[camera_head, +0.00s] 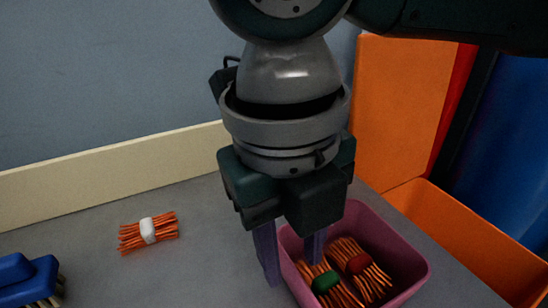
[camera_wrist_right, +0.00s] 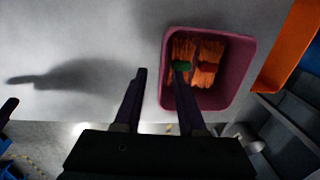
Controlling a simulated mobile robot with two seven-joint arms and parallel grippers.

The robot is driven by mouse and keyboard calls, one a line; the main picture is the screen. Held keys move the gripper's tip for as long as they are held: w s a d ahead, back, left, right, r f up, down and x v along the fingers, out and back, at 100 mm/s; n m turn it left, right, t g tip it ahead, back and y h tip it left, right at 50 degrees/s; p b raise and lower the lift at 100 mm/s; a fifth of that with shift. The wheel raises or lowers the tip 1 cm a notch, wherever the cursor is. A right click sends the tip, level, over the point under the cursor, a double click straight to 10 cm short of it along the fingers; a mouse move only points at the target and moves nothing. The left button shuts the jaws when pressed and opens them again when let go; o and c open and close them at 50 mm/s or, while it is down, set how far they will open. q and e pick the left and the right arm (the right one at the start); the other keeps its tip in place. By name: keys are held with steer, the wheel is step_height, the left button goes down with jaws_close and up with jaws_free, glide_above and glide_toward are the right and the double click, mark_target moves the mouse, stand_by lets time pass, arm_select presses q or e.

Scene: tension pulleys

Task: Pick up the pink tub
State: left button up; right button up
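The pink tub (camera_head: 418,265) stands on the grey table and holds bundles of orange strands, one with a green band (camera_head: 325,282) and one with a red band (camera_head: 357,264). The tub also shows in the right wrist view (camera_wrist_right: 245,68). My right gripper (camera_head: 292,272) points down at the tub's left wall and is open. One finger is outside the wall and the other is over the inside, near the green-banded bundle. It also shows in the wrist view (camera_wrist_right: 160,74). I cannot tell whether either finger touches the wall. My left gripper is not in view.
A white-banded orange bundle (camera_head: 148,231) lies on the table at left, with a blue brush (camera_head: 28,278) at the front left. An orange bin (camera_head: 470,235) is right of the tub. A wall with a cream strip (camera_head: 90,175) stands behind.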

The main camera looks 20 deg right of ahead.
mark_target(298, 272)
steer(key=f, duration=0.1)
steer(key=f+b, duration=0.1)
steer(key=f, duration=0.1)
steer(key=shift+d+f, duration=0.25)
steer(key=shift+d, duration=0.1)
jaws_close()
steer(key=shift+r, duration=0.1)
stand_by(0.9)
